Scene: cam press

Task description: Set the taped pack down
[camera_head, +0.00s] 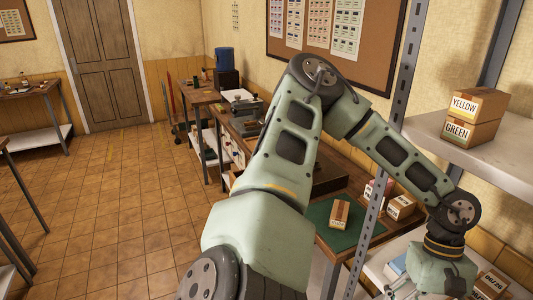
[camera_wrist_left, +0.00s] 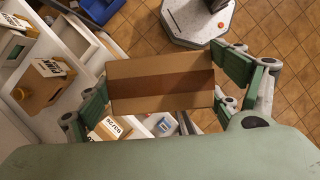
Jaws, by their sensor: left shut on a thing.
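The taped pack (camera_wrist_left: 160,85) is a brown cardboard box with a darker tape band along it, seen close up in the left wrist view. My left gripper (camera_wrist_left: 164,89) is shut on it, with a green finger pad at each end of the box. The pack is held in the air, slightly tilted in that picture. In the head view my left arm reaches across to the lower right, in front of the shelving. Its gripper end is partly cut off there, and I cannot make out the pack. My right gripper is in neither view.
An upper shelf (camera_head: 425,127) holds boxes marked YELLOW (camera_head: 478,103) and GREEN (camera_head: 470,131). A metal upright (camera_head: 393,130) stands close to my arm. A small carton (camera_head: 340,214) lies on a green mat (camera_head: 318,213). Below the pack are labelled cartons (camera_wrist_left: 110,128) and a blue bin (camera_wrist_left: 101,9).

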